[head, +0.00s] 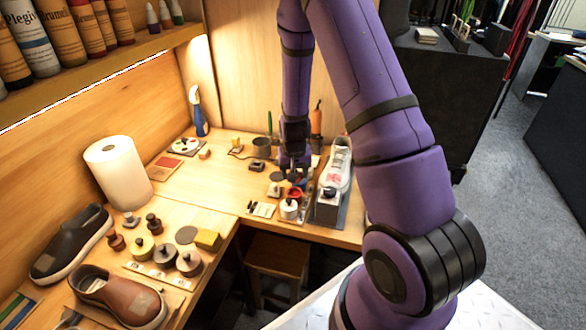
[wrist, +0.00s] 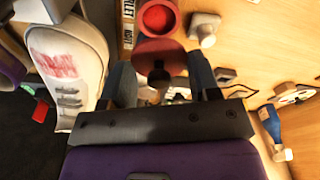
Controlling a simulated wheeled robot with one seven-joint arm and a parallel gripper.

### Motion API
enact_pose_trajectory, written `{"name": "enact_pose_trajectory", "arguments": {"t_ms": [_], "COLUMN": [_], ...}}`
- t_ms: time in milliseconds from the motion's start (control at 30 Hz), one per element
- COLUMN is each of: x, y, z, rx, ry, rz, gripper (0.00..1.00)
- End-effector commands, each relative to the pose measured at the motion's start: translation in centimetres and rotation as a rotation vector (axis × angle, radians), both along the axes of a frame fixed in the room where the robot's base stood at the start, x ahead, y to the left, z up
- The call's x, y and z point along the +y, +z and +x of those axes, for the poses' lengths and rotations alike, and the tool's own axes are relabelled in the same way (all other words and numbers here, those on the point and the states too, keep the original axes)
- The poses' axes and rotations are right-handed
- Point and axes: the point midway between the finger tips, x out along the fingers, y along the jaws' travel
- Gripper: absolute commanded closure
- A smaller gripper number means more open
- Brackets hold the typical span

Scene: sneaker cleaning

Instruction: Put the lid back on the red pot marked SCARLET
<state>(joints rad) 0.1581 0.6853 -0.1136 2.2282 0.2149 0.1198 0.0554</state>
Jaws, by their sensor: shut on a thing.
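The red pot (wrist: 157,18) stands uncovered in the wrist view, with red showing inside its rim. A card beside it carries partly visible lettering ending in "LET" (wrist: 128,10). The pot also shows as a red ring (head: 295,192) below my arm in the head view. My gripper (wrist: 161,72) is shut on a dark reddish lid (wrist: 160,55), its dark knob toward my palm. The lid appears beside the pot's opening in the wrist view; I cannot tell its height above it. In the head view my gripper (head: 294,172) points down close to the pot, its fingertips partly hidden.
A white pot (head: 289,209) stands just in front of the red one. A white sneaker (head: 340,160) on a grey stand (head: 328,208) is close on the right. The bench's back left middle (head: 205,185) is clear.

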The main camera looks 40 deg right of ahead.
Motion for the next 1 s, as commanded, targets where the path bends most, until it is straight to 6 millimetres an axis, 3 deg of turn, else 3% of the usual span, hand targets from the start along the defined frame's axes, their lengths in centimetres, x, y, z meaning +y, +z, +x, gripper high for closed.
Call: {"name": "enact_pose_trajectory", "arguments": {"t_ms": [533,1000], "x": [0.0,0.0], "y": [-4.5,-5.6], "z": [0.0,0.0], "rx": [0.003,0.001], "ry": [0.0,0.0], "rz": [0.001,0.0], "gripper": [0.66,0.66]}}
